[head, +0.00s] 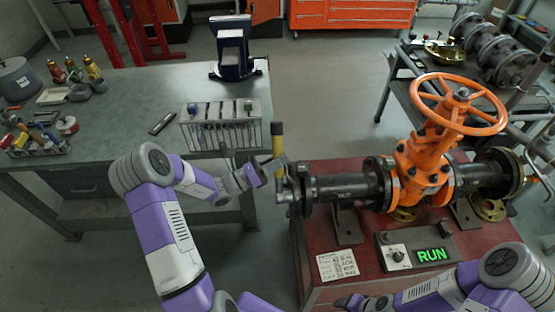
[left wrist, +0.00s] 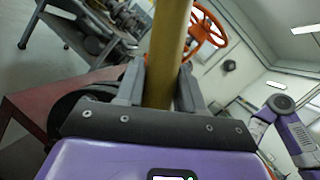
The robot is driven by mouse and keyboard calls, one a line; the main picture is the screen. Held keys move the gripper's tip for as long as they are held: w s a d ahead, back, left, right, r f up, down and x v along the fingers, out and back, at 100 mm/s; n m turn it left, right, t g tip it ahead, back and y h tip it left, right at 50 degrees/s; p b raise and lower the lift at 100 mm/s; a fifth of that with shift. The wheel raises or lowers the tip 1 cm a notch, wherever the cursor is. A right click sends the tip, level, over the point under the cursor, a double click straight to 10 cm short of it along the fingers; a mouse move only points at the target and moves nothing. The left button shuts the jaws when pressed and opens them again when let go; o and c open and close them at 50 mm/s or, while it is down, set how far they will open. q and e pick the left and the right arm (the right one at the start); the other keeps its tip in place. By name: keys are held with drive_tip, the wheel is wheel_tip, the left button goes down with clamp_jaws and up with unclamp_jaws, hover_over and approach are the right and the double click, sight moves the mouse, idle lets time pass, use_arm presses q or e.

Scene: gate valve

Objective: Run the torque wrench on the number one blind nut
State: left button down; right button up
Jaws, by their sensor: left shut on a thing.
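The torque wrench (head: 278,144) has a yellow shaft with a dark upper end and stands nearly upright at the left end of the pipe. My left gripper (head: 276,172) is shut on it; in the left wrist view the yellow shaft (left wrist: 167,55) passes between the two grey fingers (left wrist: 160,88). The blind flange (head: 294,192) closes the pipe's left end. Its nuts are small and partly hidden, so I cannot tell which one the wrench meets. My right gripper (head: 352,301) is low at the bottom edge, and its fingers are unclear.
The orange gate valve (head: 428,160) with its handwheel (head: 458,103) stands on the red bench (head: 320,235). A control box with a green RUN display (head: 431,255) and a note card (head: 338,265) sit in front. A rack (head: 222,128) stands on the grey workbench at left.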

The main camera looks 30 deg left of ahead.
use_arm(q)
drive_tip(key=shift+a+r+p, duration=0.1)
drive_tip(key=shift+p, duration=0.2)
drive_tip(key=shift+w+d+p, duration=0.3)
drive_tip(key=shift+d+p, duration=0.25)
drive_tip(key=shift+p, duration=0.35)
idle(2.2)
drive_tip(key=shift+s+a+p, duration=0.1)
drive_tip(key=shift+p, duration=0.4)
idle(0.4)
drive_tip(key=shift+a, duration=0.1)
idle(0.3)
